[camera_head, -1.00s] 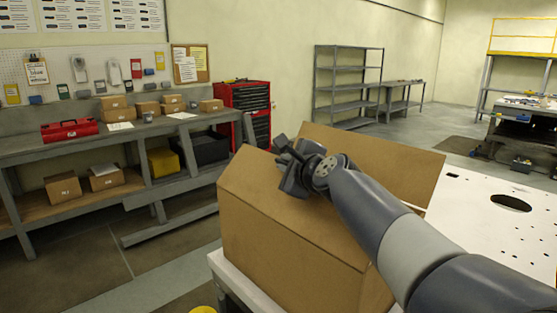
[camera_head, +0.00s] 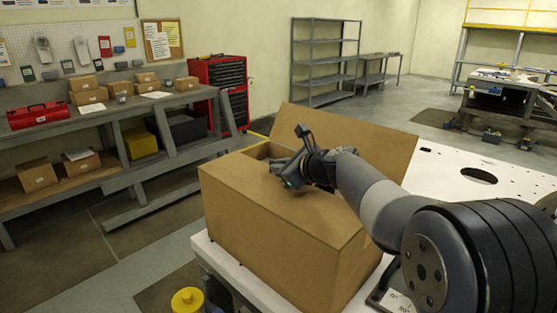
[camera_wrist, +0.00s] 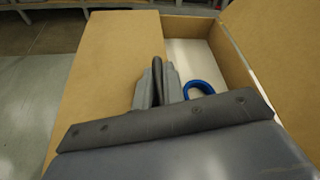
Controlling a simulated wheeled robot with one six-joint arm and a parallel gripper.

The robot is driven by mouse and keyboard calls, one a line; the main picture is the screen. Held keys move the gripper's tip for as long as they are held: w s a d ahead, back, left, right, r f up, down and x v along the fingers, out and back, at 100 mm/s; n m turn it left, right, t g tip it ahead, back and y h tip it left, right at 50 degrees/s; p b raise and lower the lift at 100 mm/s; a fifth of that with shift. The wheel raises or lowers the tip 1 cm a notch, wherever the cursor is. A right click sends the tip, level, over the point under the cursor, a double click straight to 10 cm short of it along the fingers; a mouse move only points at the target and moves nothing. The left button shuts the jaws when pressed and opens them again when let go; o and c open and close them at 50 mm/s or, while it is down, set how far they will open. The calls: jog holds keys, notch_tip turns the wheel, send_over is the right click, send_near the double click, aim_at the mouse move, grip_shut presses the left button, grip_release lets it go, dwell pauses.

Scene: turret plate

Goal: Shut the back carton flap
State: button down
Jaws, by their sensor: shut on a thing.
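A brown carton (camera_head: 260,222) stands on a white plate. Its near flap (camera_head: 245,178) lies about level over part of the top; in the wrist view it is the broad brown panel (camera_wrist: 108,75) at left. The far flap (camera_head: 355,130) stands up, leaning outward; it also shows at right in the wrist view (camera_wrist: 285,55). I cannot tell which flap is called the back one. My gripper (camera_head: 280,168) is at the near flap's inner edge, and its fingers (camera_wrist: 160,80) look shut on that edge. The arm hides part of the carton's right end.
A gap between the flaps shows a pale interior with a blue ring (camera_wrist: 198,89). The white plate (camera_head: 450,175) has holes and extends right. A yellow-topped post (camera_head: 187,300) stands at the front left. A workbench (camera_head: 130,110) and red tool chest (camera_head: 222,80) are behind.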

jog(key=shift+d+f, duration=0.1)
jog(key=shift+f, duration=0.4)
jog(key=c, duration=1.5)
grip_release()
notch_tip(320, 180, up, 4)
jog(key=b, duration=0.2)
send_over(310, 193)
jog(key=shift+s, duration=0.1)
